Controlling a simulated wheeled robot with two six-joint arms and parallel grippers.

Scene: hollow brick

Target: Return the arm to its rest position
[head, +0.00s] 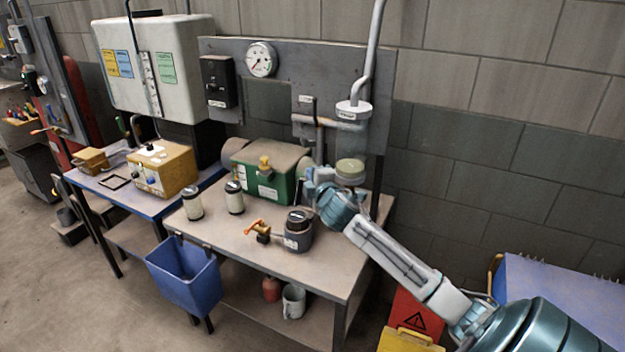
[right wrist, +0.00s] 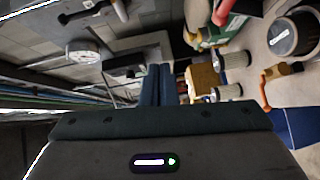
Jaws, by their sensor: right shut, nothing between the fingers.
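My right arm comes in from the lower right in the head view. Its gripper (head: 316,182) is over the back right part of the workbench (head: 330,272), near the green box and the trap fitting. In the right wrist view the two dark blue fingers of the gripper (right wrist: 156,84) are together, with nothing between them. My left arm and gripper are not in view.
The bench carries a green box (head: 268,190), a dark-lidded pot (head: 298,236), an orange-handled valve (head: 258,230) and two canisters (head: 192,204). A glass trap (head: 352,138) hangs close above my gripper. A blue bin (head: 184,275) hangs in front.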

